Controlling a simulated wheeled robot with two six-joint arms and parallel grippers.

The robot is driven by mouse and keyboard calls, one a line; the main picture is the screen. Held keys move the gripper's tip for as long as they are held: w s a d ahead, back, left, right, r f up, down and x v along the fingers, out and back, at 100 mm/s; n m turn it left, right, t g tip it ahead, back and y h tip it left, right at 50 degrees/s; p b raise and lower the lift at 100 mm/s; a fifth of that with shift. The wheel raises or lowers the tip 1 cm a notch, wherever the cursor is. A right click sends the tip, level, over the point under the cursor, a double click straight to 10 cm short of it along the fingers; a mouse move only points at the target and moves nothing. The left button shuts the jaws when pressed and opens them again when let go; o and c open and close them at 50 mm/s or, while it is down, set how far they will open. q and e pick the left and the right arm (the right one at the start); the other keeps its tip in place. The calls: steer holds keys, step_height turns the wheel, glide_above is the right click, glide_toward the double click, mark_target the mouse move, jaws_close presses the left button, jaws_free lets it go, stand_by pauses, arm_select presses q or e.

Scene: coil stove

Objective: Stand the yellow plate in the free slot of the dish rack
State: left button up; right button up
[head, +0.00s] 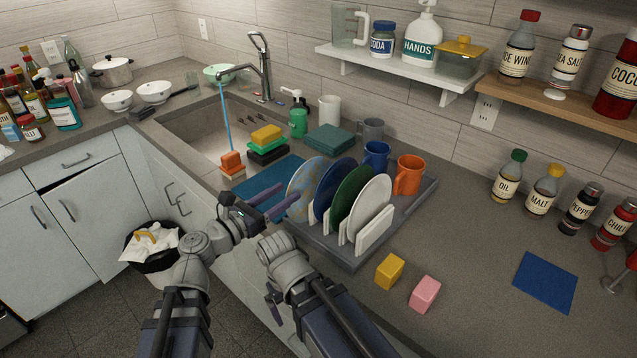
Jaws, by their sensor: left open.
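A plate mottled yellowish and blue (304,183) stands on edge at the left end of the white dish rack (374,234); no plain yellow plate is seen. To its right stand a navy plate (325,200), a green plate (350,198) and a white plate (373,201). My left gripper (289,195) is open, its fingertips at the left edge of the mottled plate; I cannot tell whether they touch it. Plates overlap, so a free slot cannot be made out. My right arm is low in front; its gripper (272,298) is mostly hidden.
The rack stands on a grey tray (350,261) with blue and orange mugs (408,175) behind. A sink with running water and sponges (231,162) is to the left. Yellow and pink blocks (425,293) lie in front right. Counter around the blue mat (545,282) is mostly clear.

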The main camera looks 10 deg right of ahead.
mark_target(300, 179)
arm_select(q)
steer(key=shift+w+a+r+x, duration=0.1)
steer(key=shift+w+x, duration=0.05)
steer(key=shift+x, duration=1.15)
steer(key=shift+w+a+r+x, duration=0.1)
steer(key=shift+x, duration=1.25)
steer(key=shift+w+a+r+x, duration=0.1)
steer(key=shift+w+x, duration=0.05)
steer(key=shift+x, duration=1.15)
steer(key=shift+c, duration=0.2)
jaws_close()
